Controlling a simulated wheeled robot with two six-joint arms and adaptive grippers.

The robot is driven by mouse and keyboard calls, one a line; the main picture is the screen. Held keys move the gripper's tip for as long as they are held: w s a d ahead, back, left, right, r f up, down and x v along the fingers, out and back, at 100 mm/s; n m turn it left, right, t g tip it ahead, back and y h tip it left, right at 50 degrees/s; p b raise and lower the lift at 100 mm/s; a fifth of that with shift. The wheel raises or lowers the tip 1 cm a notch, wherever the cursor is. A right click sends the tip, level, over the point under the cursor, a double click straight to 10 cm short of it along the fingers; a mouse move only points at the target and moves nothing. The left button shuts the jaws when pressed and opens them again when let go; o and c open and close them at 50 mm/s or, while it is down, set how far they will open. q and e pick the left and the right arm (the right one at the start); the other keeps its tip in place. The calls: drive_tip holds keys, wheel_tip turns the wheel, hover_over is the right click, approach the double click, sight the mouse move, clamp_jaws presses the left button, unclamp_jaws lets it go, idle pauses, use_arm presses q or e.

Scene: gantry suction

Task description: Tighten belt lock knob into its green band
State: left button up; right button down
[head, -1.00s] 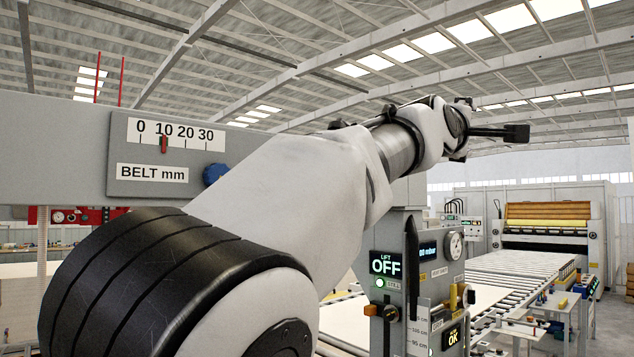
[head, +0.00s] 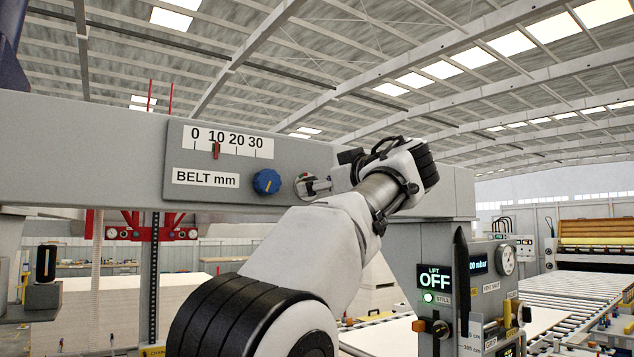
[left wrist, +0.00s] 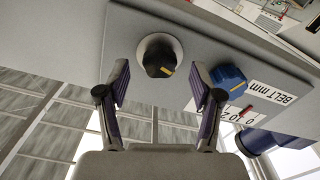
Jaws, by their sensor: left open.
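The belt lock knob is black with a yellow mark (left wrist: 161,60) and sits on a pale round dial in the left wrist view. My left gripper (left wrist: 160,84) is open, with its two fingers to either side of and below the knob, not closed on it. In the head view the dial (head: 307,186) shows at the panel's right, with small coloured patches, partly covered by my wrist. I cannot make out the green band or where the mark points on it. My right gripper is not in view.
A blue knob (head: 266,181) with a yellow mark sits left of the dial, close to one finger in the wrist view. The belt scale (head: 228,141) has its red pointer near 10. A lift control post (head: 436,305) reading OFF stands at right.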

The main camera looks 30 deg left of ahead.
use_arm(q)
drive_tip(key=shift+x, duration=1)
drive_tip(key=shift+d, duration=0.15)
drive_tip(key=shift+c, duration=1)
drive_tip(key=shift+s, duration=0.1)
drive_tip(key=c, duration=0.9)
drive_tip(key=m+p, duration=0.1)
drive_tip(key=m, duration=0.4)
drive_tip(key=shift+r, duration=0.15)
drive_tip(key=shift+c, duration=0.2)
